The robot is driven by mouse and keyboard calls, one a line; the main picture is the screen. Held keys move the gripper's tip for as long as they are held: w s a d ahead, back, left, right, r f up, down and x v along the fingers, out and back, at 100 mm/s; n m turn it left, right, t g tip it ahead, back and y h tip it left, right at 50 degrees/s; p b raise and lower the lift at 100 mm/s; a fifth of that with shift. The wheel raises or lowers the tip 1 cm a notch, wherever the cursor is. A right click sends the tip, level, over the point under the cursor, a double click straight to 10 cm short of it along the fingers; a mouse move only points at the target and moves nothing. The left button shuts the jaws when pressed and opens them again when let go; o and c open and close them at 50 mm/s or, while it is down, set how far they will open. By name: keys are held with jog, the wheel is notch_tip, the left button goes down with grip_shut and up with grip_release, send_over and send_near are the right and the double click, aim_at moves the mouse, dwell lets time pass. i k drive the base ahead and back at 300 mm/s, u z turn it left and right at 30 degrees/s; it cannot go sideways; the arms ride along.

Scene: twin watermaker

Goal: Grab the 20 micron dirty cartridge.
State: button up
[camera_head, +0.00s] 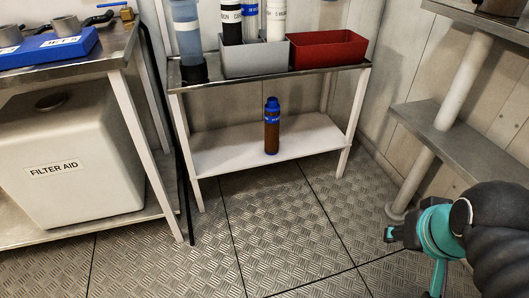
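A brown cylinder with a blue top and blue label band (271,130) stands upright on the lower white shelf of the rack; its label is too small to read, so I cannot tell whether it is the 20 micron dirty cartridge. Several cartridges stand in the grey bin above, among them a black one (231,22) and a white one (276,20); their tops are cut off by the picture edge. My gripper (391,234) is at the lower right, black and teal, apart from the rack and to the right of the brown cylinder. Its fingers do not show clearly.
The grey bin (255,61), an empty-looking red bin (328,49) and a blue-clear cylinder (187,35) are on the rack's top shelf. A FILTER AID tank (75,150) stands left. Grey shelves (440,128) stand right. The metal floor (285,235) before the rack is clear.

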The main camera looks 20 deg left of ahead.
aim_at(272, 108)
jog(key=u, duration=1.1)
jog(key=i, duration=1.15)
jog(key=z, duration=2.65)
jog(key=k, duration=1.15)
jog(key=u, duration=1.4)
